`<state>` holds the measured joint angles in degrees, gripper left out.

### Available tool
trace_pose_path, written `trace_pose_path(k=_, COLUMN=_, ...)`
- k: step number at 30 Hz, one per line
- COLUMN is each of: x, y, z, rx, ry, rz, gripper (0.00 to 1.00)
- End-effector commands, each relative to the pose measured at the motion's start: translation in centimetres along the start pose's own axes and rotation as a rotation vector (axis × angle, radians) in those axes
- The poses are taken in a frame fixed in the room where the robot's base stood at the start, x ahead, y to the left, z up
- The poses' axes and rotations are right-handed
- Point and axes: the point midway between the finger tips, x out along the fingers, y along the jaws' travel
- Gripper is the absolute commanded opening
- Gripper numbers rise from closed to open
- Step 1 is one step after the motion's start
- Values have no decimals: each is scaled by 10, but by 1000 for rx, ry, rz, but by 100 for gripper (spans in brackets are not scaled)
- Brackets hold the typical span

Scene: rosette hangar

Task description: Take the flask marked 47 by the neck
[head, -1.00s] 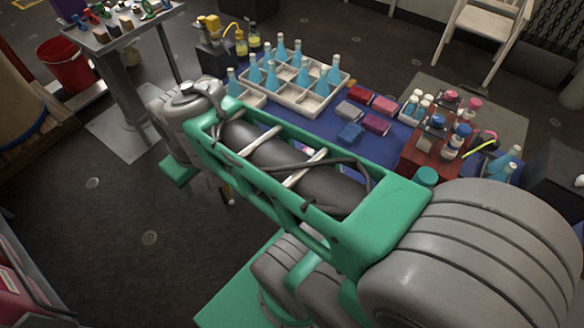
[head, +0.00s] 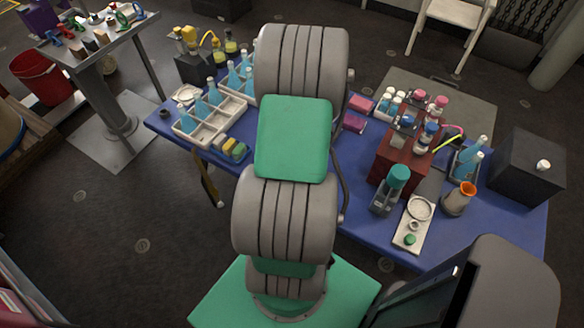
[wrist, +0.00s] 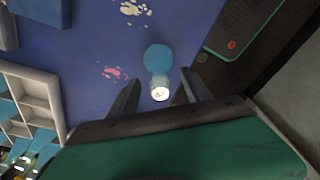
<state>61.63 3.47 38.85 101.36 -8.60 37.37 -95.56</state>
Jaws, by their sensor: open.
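In the wrist view a flask (wrist: 159,62) with a round blue body and a pale neck top stands on the blue table, seen from above. My gripper (wrist: 158,92) is open, with one dark finger on each side of the neck top; I cannot tell whether they touch it. No number is readable on the flask. In the head view my arm hides my gripper and this flask. Several other blue flasks (head: 214,93) stand in a white divided tray (head: 200,134).
The tray's edge (wrist: 60,108) lies left of my gripper in the wrist view. A dark-and-green object (wrist: 240,28) lies at the upper right. In the head view a red rack (head: 392,165) with bottles and an orange-rimmed jug (head: 458,200) stand on the table's right.

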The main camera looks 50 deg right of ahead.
Motion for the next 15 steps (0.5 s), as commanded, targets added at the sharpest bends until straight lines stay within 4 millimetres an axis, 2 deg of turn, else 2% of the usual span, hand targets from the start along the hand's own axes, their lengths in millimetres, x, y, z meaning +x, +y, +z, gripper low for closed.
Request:
trace_pose_path(k=4, x=18, y=0, z=0, rx=0, ry=-1, rz=-1, gripper=57)
trace_pose_path(k=11, x=21, y=1, z=0, rx=1, ry=-1, rz=2, gripper=56)
trace_pose_path(k=15, x=20, y=1, z=0, rx=1, ry=-1, rz=1, gripper=45)
